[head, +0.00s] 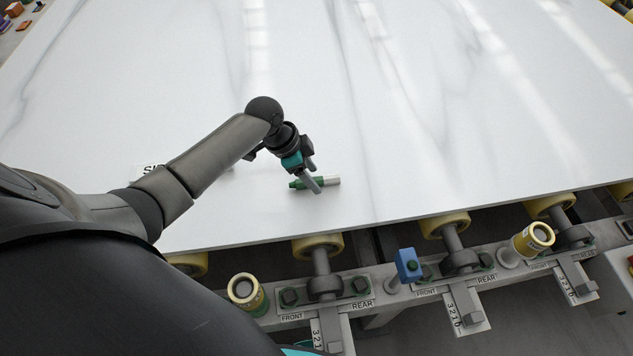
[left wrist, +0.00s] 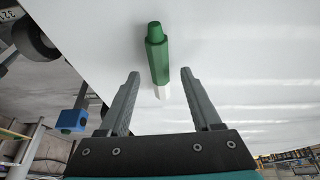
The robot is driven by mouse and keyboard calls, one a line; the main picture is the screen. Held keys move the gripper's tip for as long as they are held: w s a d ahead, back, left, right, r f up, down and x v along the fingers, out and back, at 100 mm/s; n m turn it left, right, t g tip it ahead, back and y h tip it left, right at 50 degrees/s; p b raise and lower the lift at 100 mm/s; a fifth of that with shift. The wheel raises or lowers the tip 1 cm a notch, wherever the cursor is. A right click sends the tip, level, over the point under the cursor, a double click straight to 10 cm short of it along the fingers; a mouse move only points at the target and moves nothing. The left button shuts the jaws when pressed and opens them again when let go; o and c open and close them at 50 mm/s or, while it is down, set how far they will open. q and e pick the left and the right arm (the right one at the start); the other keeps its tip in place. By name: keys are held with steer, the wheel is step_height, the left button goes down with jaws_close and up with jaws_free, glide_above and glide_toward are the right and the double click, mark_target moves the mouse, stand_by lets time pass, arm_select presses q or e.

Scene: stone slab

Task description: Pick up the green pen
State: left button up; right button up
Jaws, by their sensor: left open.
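The green pen (head: 298,184) lies on the white stone slab (head: 420,130) near its front edge; it has a green body and a white end. My left gripper (head: 315,187) is over the pen in the head view, and a finger hides part of it. In the left wrist view, the pen (left wrist: 157,58) lies ahead of and between the two open fingers of my left gripper (left wrist: 160,82), touching neither. Its white end points toward the gripper. My right gripper is not in view.
Yellow rollers (head: 318,246) and a metal rail run below the slab's front edge. A blue block (head: 408,265) and yellow cylinders (head: 533,238) stand on the rail. A label (head: 150,170) lies partly behind my left arm. The slab around the pen is clear.

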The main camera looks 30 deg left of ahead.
arm_select(q)
steer(key=shift+w+d+f, duration=0.1)
steer(key=shift+f, duration=0.4)
jaws_close()
